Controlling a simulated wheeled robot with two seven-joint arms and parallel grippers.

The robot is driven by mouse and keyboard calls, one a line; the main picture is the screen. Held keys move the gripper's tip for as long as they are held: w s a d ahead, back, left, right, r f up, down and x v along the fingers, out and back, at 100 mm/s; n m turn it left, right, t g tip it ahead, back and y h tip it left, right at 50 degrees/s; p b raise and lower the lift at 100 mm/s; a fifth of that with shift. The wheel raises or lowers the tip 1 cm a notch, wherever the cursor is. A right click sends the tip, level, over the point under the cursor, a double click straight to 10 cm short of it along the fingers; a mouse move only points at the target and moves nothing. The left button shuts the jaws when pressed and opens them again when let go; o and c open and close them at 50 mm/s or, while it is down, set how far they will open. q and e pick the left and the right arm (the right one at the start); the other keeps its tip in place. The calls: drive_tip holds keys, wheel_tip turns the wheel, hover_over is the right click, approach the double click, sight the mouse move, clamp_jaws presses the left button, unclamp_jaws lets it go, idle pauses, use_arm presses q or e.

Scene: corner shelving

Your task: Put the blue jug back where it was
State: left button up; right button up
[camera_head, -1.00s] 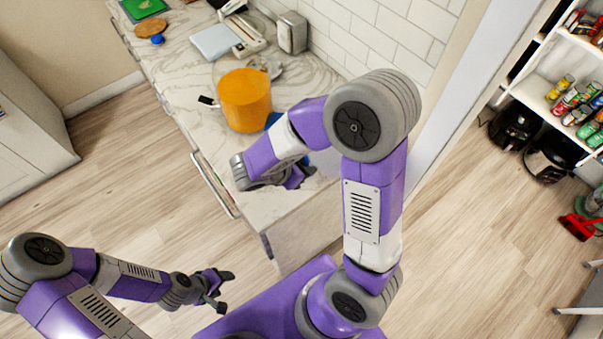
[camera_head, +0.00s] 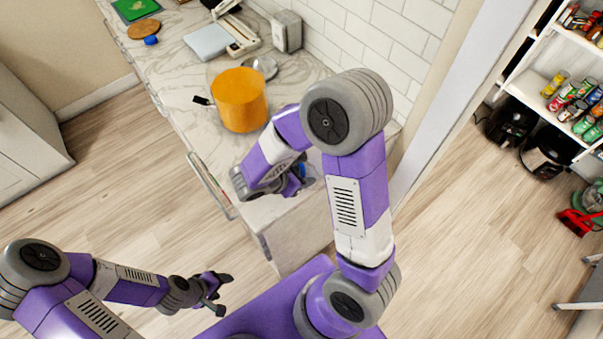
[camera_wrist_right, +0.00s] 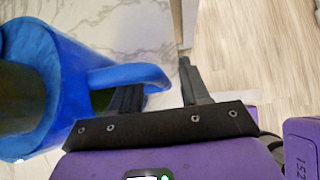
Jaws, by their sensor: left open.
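The blue jug (camera_wrist_right: 75,70) fills the left of the right wrist view, seen from above, with its handle (camera_wrist_right: 150,77) reaching toward my right gripper (camera_wrist_right: 158,92). That gripper's fingers are apart. The left finger passes under the handle and its tip is hidden; the right finger stands clear beyond the handle's end. In the head view my right arm hides most of the jug; a small blue patch (camera_head: 301,171) shows beside the hand near the counter's end. My left gripper (camera_head: 221,294) is open and empty, low over the floor, left of my base.
An orange pot (camera_head: 239,100) stands on the marble counter (camera_head: 190,75) just beyond my right arm. A metal lid, a scale, a grey box and a cutting board are farther back. The tiled wall borders the counter's right. Shelves with cans (camera_head: 570,100) stand far right.

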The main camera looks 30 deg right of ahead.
drive_tip(key=shift+r, duration=0.1)
drive_tip(key=shift+r, duration=0.15)
drive_tip(key=p+v, duration=0.1)
drive_tip(key=v, duration=1.1)
drive_tip(key=shift+p, duration=0.4)
drive_tip(key=shift+s, duration=0.1)
